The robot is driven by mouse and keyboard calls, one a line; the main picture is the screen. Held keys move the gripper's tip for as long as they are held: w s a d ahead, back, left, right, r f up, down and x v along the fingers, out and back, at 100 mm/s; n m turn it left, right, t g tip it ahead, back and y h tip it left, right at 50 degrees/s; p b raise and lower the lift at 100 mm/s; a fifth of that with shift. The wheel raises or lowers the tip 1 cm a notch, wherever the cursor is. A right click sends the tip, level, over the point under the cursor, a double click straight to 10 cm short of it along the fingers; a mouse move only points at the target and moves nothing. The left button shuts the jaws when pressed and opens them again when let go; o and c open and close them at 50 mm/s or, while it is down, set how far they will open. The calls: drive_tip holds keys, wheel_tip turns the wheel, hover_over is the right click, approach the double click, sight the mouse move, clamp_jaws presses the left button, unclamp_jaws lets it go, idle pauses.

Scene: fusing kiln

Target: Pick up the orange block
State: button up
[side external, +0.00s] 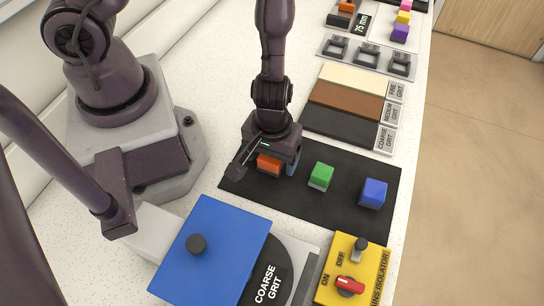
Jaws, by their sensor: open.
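The orange block (269,164) sits at the left end of a black mat (330,213), its upper part partly hidden by my gripper. My gripper (265,162) is right at the orange block, pointing down over it, with its fingers open. Whether the fingers touch the block cannot be told from this view. A green block (321,176) and a blue block (373,193) stand to the right on the same mat, apart from my gripper.
A blue lid or plate (222,243) with a black knob and a yellow isolator box (352,272) with switches stand in front of the mat. Grit strips (345,100) labelled coarse, medium and fine lie behind it. The table's right edge drops to the floor.

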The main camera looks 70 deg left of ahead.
drive_tip(key=c, duration=1.1)
drive_tip(key=shift+r, duration=5)
